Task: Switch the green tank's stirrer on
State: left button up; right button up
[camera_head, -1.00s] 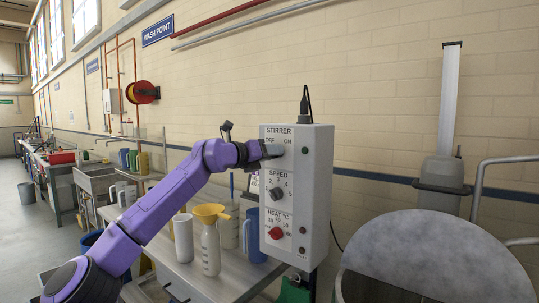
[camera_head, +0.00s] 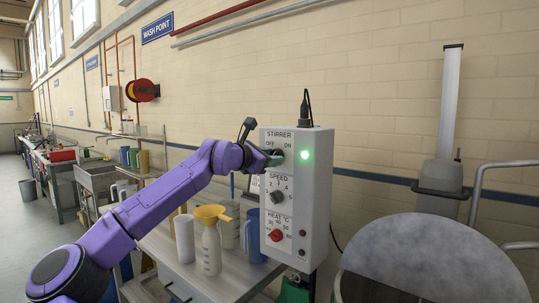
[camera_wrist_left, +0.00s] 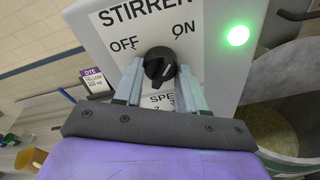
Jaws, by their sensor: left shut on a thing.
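The grey control box (camera_head: 296,190) stands in the middle of the head view, with STIRRER, SPEED and HEAT sections. The black stirrer knob (camera_wrist_left: 160,65) sits between the OFF and ON marks at the top of the panel. My left gripper (camera_head: 272,158) is shut on this knob, with one finger on each side of it in the wrist view (camera_wrist_left: 160,77). The gripper is tilted against the panel. The green lamp (camera_head: 305,155) beside the knob is lit, and it glows in the wrist view (camera_wrist_left: 238,36). The right gripper is not in view.
The black speed knob (camera_head: 277,196) and red heat knob (camera_head: 276,236) sit below. A large round grey lid (camera_head: 432,260) is at the right.

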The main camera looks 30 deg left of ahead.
pick_arm(q)
jog(key=shift+f+m, duration=0.1)
jog(key=shift+m, duration=0.5)
jog(key=shift+y, duration=0.3)
jog(key=o, duration=1.1)
jog(key=shift+c, duration=0.2)
jog(key=s+r+b, duration=0.1)
jog(key=s+b, duration=0.3)
jog(key=s, duration=0.6)
jog(key=shift+s+a+r, duration=0.15)
jog(key=shift+a+r, duration=0.1)
jog(key=shift+a, duration=0.15)
